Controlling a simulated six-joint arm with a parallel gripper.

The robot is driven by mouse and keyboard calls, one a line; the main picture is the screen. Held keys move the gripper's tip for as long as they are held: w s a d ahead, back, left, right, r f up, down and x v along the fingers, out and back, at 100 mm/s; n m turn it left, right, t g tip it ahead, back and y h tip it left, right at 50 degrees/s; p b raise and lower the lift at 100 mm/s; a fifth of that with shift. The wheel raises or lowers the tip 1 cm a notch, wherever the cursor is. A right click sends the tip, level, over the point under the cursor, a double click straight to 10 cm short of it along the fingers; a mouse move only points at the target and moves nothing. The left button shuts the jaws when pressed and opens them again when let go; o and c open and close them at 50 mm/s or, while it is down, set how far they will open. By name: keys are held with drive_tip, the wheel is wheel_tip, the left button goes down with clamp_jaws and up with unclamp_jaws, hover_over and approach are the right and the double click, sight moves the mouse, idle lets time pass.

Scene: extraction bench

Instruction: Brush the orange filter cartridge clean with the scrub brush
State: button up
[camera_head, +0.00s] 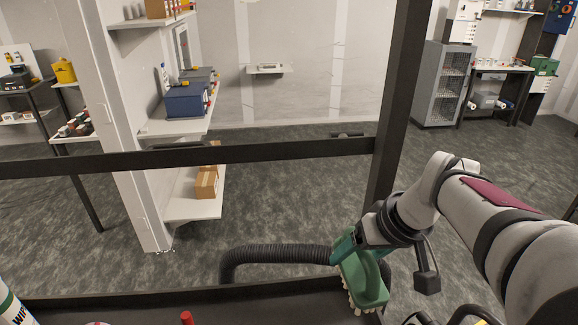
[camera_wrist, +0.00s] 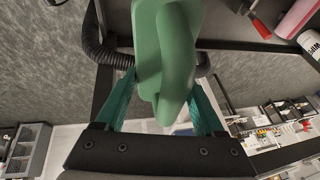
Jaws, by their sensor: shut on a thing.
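My gripper (camera_head: 347,248) is shut on the green scrub brush (camera_head: 365,283), holding it by its handle. The brush's pale bristles point down and to the left in the head view, over the dark bench's right part. In the wrist view the green brush (camera_wrist: 167,45) lies between the two teal fingers of my gripper (camera_wrist: 163,92). I cannot make out the orange filter cartridge for certain. A pinkish-red cylinder (camera_wrist: 297,18) lies on the dark bench at the top right of the wrist view, cut off by the frame edge.
A ribbed black hose (camera_head: 280,252) arches beside the brush. A dark frame bar (camera_head: 250,152) and upright post (camera_head: 398,100) stand behind the bench (camera_head: 110,308). A wipes tub (camera_head: 10,305) is at the bottom left; a red-topped item (camera_head: 187,318) is at the front.

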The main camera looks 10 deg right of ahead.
drive_tip(key=s+a+f+m+h, duration=0.2)
drive_tip(key=a+f+m, duration=0.3)
drive_tip(key=a, duration=0.5)
drive_tip(key=s+a+f+m+g+h, duration=0.1)
drive_tip(key=a+f+m, duration=0.4)
drive_tip(key=a, duration=0.5)
drive_tip(key=s+a+f+m+g+h, duration=0.1)
drive_tip(key=s+a+f+m+h, duration=0.3)
drive_tip(key=a+m, duration=0.4)
drive_tip(key=shift+s+a+f+m, duration=0.3)
drive_tip(key=shift+s+a+f, duration=0.3)
drive_tip(key=shift+a, duration=0.5)
drive_tip(key=shift+f, duration=0.1)
wheel_tip(320, 180, down, 6)
drive_tip(key=shift+f, duration=0.15)
drive_tip(key=shift+a+f, duration=0.1)
drive_tip(key=shift+a, duration=1.15)
drive_tip(key=shift+w+d, duration=0.1)
drive_tip(key=shift+d, duration=1.95)
drive_tip(key=shift+a, duration=0.8)
